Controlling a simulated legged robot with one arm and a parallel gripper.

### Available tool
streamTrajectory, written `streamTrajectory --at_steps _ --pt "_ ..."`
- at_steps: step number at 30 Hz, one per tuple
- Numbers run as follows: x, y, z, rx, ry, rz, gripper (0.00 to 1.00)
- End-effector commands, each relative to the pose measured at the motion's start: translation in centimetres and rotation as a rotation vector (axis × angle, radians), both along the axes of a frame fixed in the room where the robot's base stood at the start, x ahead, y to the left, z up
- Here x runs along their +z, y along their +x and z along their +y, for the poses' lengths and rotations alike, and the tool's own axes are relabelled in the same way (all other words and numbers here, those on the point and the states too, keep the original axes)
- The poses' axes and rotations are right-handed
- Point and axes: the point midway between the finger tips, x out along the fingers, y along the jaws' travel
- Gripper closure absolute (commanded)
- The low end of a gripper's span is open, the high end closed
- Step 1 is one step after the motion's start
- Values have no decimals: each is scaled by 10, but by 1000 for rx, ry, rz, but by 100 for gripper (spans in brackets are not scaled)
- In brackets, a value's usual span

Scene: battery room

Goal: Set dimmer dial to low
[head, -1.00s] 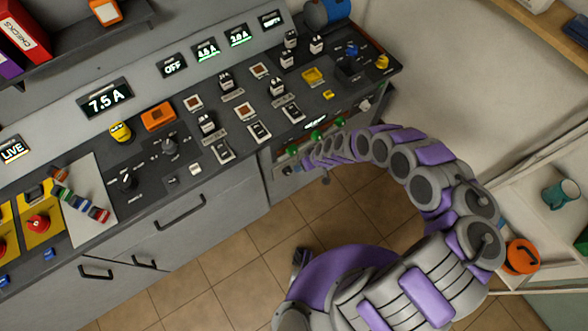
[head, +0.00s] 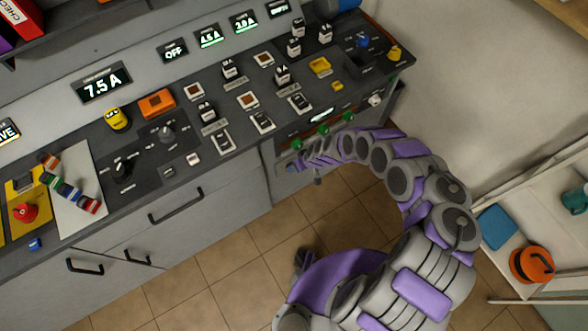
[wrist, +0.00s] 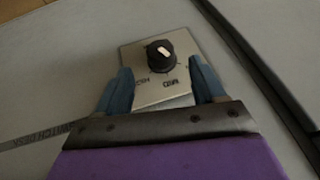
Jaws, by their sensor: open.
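The dimmer dial (wrist: 160,53) is a round black knob with a white pointer mark. It sits on a pale square plate (wrist: 182,100) with dark lettering that looks upside down; one word seems to read MED and another is partly legible. My gripper (wrist: 162,82) is open, its two blue fingers apart over the lower left and lower right of the plate. The knob lies just beyond the fingertips, between their lines, and nothing is held. In the head view my gripper (head: 293,167) is at the cabinet front below the console edge; the dial cannot be made out there.
The console (head: 140,140) carries several switches, knobs and displays above my gripper. Green knobs (head: 323,130) line its front edge close to my arm. Drawer handles (head: 176,206) stick out at left. The tiled floor (head: 240,250) is clear. A shelf with an orange object (head: 531,265) stands right.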

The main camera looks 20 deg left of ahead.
Motion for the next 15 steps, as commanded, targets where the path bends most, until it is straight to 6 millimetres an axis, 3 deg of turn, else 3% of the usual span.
streamTrajectory --at_steps 6,15 --pt "-30 3 14 1 1 -1 31" --pt "-53 5 24 0 0 0 31"
